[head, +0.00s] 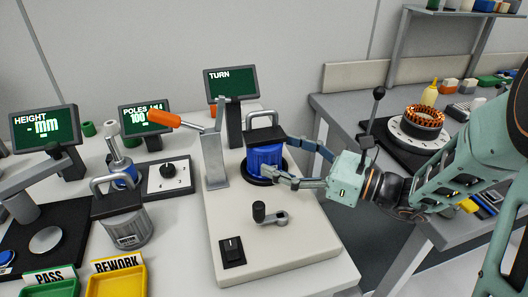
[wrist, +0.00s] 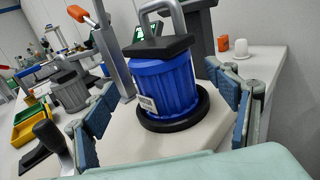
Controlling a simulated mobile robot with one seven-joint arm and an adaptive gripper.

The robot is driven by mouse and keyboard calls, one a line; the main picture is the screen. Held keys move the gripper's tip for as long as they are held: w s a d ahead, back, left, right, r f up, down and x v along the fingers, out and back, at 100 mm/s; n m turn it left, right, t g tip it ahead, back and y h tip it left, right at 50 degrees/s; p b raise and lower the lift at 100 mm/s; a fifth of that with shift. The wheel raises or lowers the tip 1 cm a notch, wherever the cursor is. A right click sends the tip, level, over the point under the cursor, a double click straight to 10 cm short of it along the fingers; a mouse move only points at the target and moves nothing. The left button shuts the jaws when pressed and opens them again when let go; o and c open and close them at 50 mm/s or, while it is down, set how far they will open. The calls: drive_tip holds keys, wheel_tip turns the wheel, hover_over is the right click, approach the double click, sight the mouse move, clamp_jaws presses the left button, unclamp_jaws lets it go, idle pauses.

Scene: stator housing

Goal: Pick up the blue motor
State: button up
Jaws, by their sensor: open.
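The blue motor (head: 265,158) stands upright on a round black base on the white test bench, below the screen reading TURN. It has a black top with a grey handle. In the wrist view the blue motor (wrist: 166,88) fills the middle, with a white label on its left side. My gripper (head: 283,163) reaches in from the right at the motor's height. In the wrist view my gripper (wrist: 165,120) is open, with one blue-padded finger on each side of the motor and gaps between pads and motor. Nothing is held.
A grey upright post with an orange-handled lever (head: 163,118) stands left of the motor. A small black-knobbed crank (head: 268,214) and a black switch box (head: 232,252) sit in front. A grey motor (head: 124,225) stands farther left, near a yellow REWORK tray (head: 116,282).

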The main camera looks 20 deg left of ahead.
sight(264, 147)
drive_tip(key=a, duration=0.4)
drive_tip(key=shift+w+a+b, duration=0.35)
drive_tip(key=shift+a, duration=0.05)
clamp_jaws()
drive_tip(key=shift+r, duration=0.2)
